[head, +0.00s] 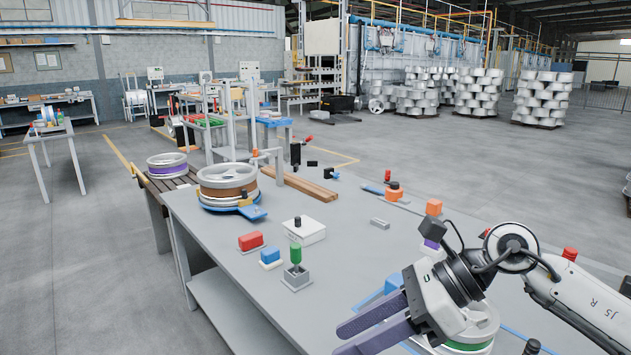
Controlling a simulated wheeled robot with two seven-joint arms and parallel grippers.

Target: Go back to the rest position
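My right gripper (373,326) is in the lower right of the head view, over the near part of the grey workbench (345,225). Its two dark purple fingers point to the lower left with a gap between them, and I see nothing held there. My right arm comes in from the right edge. A wheel (473,339) with a green band sits beneath and behind the gripper, partly hidden by it. My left gripper and arm are not in view.
On the bench are a brown-banded wheel (228,185), a red block (251,241), a blue block (270,256), a green-handled piece (295,256), a white box (304,230) and an orange block (433,207). Stacked wheels (541,98) stand behind.

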